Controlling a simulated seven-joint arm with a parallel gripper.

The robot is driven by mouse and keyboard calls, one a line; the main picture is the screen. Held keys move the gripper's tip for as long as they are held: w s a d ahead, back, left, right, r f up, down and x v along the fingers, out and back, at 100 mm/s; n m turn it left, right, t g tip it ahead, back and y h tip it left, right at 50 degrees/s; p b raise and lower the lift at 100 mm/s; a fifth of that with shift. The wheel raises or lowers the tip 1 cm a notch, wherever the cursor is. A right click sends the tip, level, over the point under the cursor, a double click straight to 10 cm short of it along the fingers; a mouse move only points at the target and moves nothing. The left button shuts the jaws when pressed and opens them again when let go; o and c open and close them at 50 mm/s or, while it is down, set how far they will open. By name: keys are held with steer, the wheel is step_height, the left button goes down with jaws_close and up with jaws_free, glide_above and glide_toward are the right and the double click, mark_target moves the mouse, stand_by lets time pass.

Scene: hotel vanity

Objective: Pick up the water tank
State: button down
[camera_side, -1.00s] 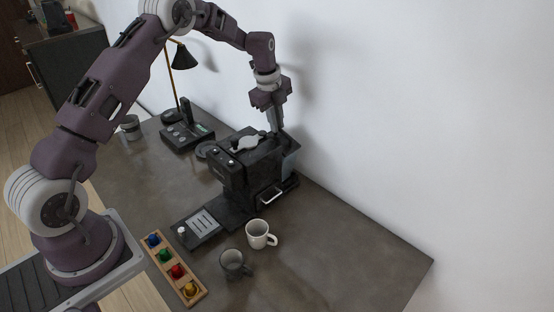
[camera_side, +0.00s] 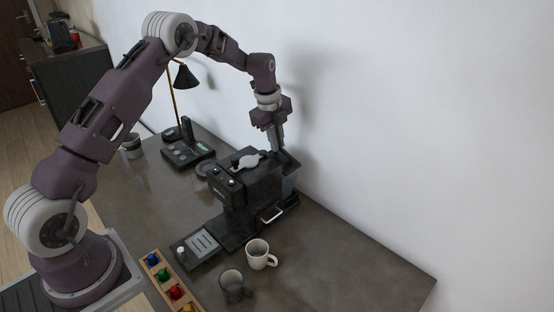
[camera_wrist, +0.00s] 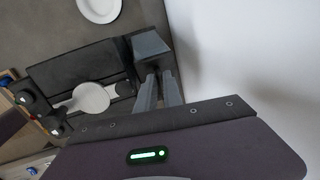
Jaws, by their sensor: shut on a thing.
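The water tank (camera_side: 289,184) is a bluish-grey, see-through box at the back of the black coffee machine (camera_side: 232,192), on the wall side. It is upright, and I cannot tell whether it is lifted off its seat. My gripper (camera_side: 276,151) points down at the tank's top and is shut on it. In the wrist view the two grey fingers (camera_wrist: 160,88) reach to the tank's grey top (camera_wrist: 149,45), beside the dark machine body (camera_wrist: 85,75). The fingertips' exact contact is hidden.
A white mug (camera_side: 256,256) and a grey mug (camera_side: 232,288) stand in front of the machine. A wooden rack (camera_side: 165,268) of coloured capsules lies nearby. A lamp (camera_side: 185,76) and a phone (camera_side: 186,155) stand behind left. The wall is close; the table's right is clear.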

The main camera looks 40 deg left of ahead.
steer(key=shift+r, duration=1.85)
steer(key=d, duration=1.8)
steer(key=shift+f, duration=0.1)
